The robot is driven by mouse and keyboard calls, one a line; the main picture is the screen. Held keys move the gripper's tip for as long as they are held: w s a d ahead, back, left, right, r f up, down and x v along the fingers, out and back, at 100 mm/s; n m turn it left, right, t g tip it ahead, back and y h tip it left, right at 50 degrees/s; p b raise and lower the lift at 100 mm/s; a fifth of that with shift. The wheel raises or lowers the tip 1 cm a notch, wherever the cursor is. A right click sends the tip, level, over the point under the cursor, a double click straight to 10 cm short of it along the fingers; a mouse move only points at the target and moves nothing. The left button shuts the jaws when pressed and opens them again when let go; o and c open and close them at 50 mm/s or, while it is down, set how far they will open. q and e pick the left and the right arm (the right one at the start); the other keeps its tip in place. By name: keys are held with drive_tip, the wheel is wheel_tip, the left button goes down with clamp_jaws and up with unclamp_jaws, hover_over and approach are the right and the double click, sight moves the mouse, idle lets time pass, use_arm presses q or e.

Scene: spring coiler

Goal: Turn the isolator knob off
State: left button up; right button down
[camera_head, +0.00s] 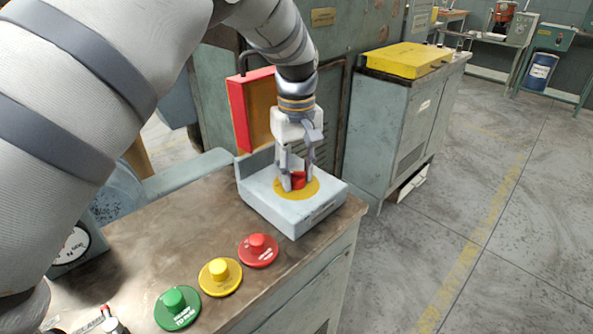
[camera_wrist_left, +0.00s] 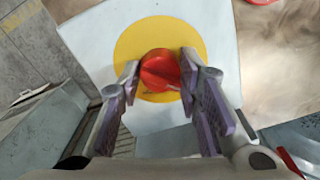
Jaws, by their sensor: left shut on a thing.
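The red isolator knob (camera_head: 298,179) sits on a yellow disc (camera_head: 312,188) on top of a pale grey box (camera_head: 322,208) at the corner of the console. My left gripper (camera_head: 294,183) points down over the box, with its fingers on either side of the knob and shut on it. In the left wrist view the red knob (camera_wrist_left: 160,71) lies between the two fingertips (camera_wrist_left: 160,78), on the yellow disc (camera_wrist_left: 128,45). The knob's exact turn angle is hard to read. My right gripper is not in view.
Green (camera_head: 177,308), yellow (camera_head: 220,275) and red (camera_head: 258,250) push buttons stand on the console top (camera_head: 160,240) in front of the box. A red open cover (camera_head: 240,110) stands behind the box. A grey cabinet with a yellow case (camera_head: 408,60) is behind right. The floor at right is clear.

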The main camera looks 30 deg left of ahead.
sight(296, 172)
use_arm(q)
drive_tip(key=o, duration=1.2)
drive_tip(key=shift+f, duration=0.1)
wheel_tip(296, 172, up, 12)
drive_tip(key=shift+r, duration=0.1)
